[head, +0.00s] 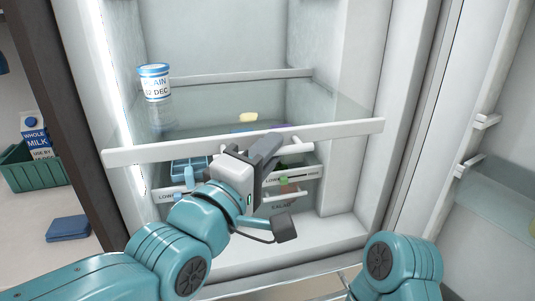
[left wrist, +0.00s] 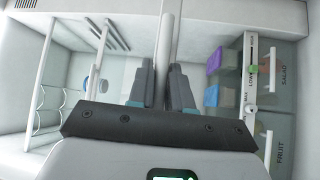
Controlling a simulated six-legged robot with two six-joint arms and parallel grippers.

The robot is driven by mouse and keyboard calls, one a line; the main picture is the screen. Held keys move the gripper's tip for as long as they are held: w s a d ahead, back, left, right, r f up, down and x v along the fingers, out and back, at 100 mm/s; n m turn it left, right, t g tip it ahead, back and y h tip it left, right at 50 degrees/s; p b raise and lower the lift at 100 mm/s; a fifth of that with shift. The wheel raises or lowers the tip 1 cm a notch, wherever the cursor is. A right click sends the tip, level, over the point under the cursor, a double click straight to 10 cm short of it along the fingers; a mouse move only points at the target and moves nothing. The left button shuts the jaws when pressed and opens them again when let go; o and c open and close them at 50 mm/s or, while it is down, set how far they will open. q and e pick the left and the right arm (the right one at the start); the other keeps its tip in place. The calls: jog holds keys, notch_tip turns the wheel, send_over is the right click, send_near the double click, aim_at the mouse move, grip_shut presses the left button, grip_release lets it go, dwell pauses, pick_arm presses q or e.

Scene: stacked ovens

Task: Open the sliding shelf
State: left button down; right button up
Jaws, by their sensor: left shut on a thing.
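The sliding shelf is a clear glass pane with a white front rail (head: 330,130), inside an open white fridge. The rail stands out in front of the drawers below. The gripper hides part of the rail in the head view. My right gripper is out of view; only part of its arm shows at lower right.
A blue-lidded jar (head: 154,82) stands on the shelf at the left. Below are drawers, one marked salad (left wrist: 281,75) and one marked fruit (left wrist: 277,150). An open door with shelves (head: 500,195) is at right. A milk carton (head: 35,135) and green crate (head: 20,172) are outside, at left.

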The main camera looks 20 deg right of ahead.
pick_arm(q)
jog(key=shift+w, duration=0.1)
jog(key=c, duration=1.2)
grip_release()
jog(key=shift+o, duration=0.2)
jog(key=b+v, duration=0.2)
jog(key=v, duration=1.4)
jog(key=shift+a+f, duration=0.1)
